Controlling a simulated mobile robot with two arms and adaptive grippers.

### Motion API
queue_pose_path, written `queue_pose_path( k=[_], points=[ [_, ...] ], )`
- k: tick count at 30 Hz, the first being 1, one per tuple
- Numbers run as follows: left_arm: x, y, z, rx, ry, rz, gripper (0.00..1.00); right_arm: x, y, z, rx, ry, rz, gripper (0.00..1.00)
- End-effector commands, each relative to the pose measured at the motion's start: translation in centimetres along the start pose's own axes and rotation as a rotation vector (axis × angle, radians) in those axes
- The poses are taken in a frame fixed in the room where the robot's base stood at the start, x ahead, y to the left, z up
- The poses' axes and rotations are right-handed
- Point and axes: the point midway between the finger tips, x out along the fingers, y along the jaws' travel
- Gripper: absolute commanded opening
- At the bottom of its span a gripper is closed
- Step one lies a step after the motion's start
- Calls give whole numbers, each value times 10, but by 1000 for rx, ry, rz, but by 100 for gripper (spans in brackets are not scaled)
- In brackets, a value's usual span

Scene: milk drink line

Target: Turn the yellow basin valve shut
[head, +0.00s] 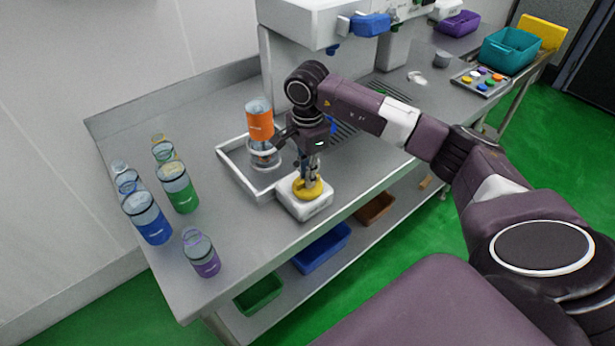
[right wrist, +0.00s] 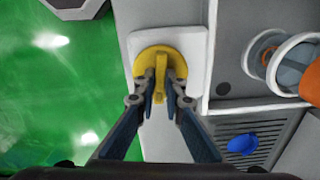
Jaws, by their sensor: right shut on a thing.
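The yellow basin valve (head: 309,190) sits on a white block (head: 297,209) at the front edge of the steel counter. It is a round yellow disc with a raised bar handle. In the right wrist view the yellow valve (right wrist: 145,66) shows its bar between my fingers. My right gripper (head: 308,176) points down from above and is shut on the bar; in the right wrist view the fingertips (right wrist: 160,84) lie on both sides of it. My left gripper does not show.
A white-rimmed basin (head: 236,172) beside the valve holds a clear vessel with an orange-banded bottle (head: 259,120). Blue (head: 147,218), green (head: 178,187) and purple (head: 201,254) bottles stand at the left. A dispenser machine (head: 283,45) stands behind. Bins sit on the lower shelf.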

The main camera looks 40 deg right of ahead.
Motion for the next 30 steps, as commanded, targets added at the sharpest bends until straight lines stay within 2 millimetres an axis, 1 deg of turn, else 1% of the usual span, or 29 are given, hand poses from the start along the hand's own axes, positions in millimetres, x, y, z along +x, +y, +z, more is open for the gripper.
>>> queue_pose_path(
  k=[1,12,30],
  points=[
    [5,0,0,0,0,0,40,2,-1,0,32,-1,-3,0],
    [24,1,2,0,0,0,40,2,-1,0,368,-2,-3,0],
    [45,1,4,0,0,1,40,0,-1,1,938,-3,-3,0]
  ],
)
